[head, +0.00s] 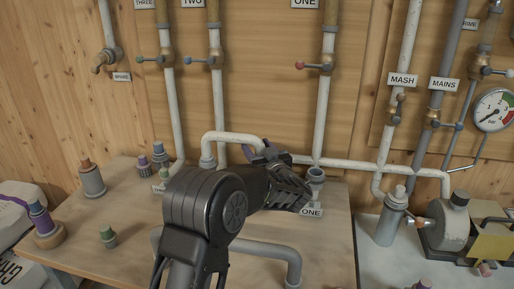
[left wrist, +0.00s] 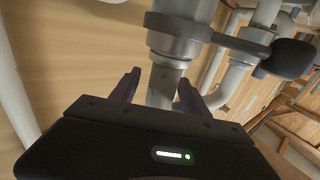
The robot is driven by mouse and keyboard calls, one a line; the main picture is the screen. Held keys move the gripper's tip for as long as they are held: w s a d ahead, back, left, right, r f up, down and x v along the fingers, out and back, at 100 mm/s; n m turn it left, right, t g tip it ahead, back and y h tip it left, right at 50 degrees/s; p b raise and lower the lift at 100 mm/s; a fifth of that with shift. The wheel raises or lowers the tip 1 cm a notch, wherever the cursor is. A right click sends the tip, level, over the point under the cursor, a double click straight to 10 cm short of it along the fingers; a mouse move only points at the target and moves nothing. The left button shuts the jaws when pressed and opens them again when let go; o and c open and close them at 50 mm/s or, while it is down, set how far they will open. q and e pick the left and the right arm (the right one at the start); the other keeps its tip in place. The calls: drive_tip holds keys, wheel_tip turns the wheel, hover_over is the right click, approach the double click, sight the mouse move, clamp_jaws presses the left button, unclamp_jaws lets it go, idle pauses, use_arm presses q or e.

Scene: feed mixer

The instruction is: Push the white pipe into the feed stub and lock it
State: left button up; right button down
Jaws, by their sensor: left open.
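A white bent pipe (head: 232,136) arches over the back of the bench in the head view. Its left leg stands in a grey socket; its right end goes down behind my left gripper (head: 267,152). I cannot tell whether the fingers touch the tube. My right gripper is out of view.
Several capped fittings, including a grey one with an orange top (head: 92,178), stand on the bench's left. A grey bent pipe (head: 270,250) lies nearer the front. A pump (head: 448,225) and a grey bottle-like fitting (head: 390,220) are right. Valved pipes line the wall.

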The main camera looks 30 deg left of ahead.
use_arm(q)
drive_tip(key=shift+d, duration=0.1)
drive_tip(key=b+v, duration=0.1)
drive_tip(key=v, duration=0.6)
drive_tip(key=shift+s+d, duration=0.2)
drive_tip(key=shift+s, duration=0.1)
idle(0.6)
